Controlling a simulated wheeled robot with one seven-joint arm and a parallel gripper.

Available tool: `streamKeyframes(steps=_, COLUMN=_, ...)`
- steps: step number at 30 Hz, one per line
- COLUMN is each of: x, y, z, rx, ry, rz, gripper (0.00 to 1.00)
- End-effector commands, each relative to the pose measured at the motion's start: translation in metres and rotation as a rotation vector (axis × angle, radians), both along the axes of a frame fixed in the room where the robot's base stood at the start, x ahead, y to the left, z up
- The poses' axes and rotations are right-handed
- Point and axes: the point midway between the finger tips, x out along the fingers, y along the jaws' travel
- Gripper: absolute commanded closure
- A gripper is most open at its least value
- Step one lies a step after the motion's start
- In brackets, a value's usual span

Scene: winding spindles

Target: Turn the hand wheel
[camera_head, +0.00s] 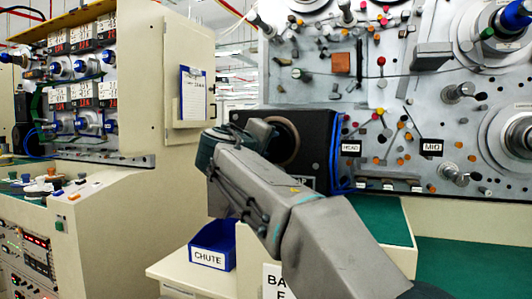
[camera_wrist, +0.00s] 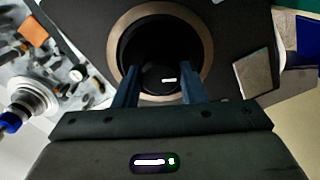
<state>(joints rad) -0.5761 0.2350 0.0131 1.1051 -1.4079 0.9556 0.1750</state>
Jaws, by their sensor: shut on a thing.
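The hand wheel shows in the wrist view as a dark round hub (camera_wrist: 161,82) with a small white mark, set inside a tan ring (camera_wrist: 207,48). The ring (camera_head: 295,138) also shows in the head view, on the face of a black box, partly covered by my arm. My gripper (camera_wrist: 160,74) has its two blue-grey fingers on either side of the hub and is shut on it. The exact contact at the fingertips is too dark to see. In the head view my gripper is hidden behind my arm.
A blue bin marked CHUTE (camera_head: 212,247) stands below my arm. The grey panel (camera_head: 400,100) to the right of the black box carries many pegs, spools and labels. A cream cabinet (camera_head: 135,75) with a clipboard (camera_head: 193,93) stands at left. A green surface (camera_head: 450,265) lies at lower right.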

Motion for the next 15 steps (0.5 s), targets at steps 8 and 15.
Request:
streamKeyframes(steps=8, x=0.0003, y=0.0007, z=-0.0015, rx=0.056, ry=-0.018, rz=0.001, gripper=0.86)
streamKeyframes(steps=15, x=0.0002, y=0.0007, z=-0.0010, rx=0.062, ry=-0.020, rz=0.000, gripper=0.86)
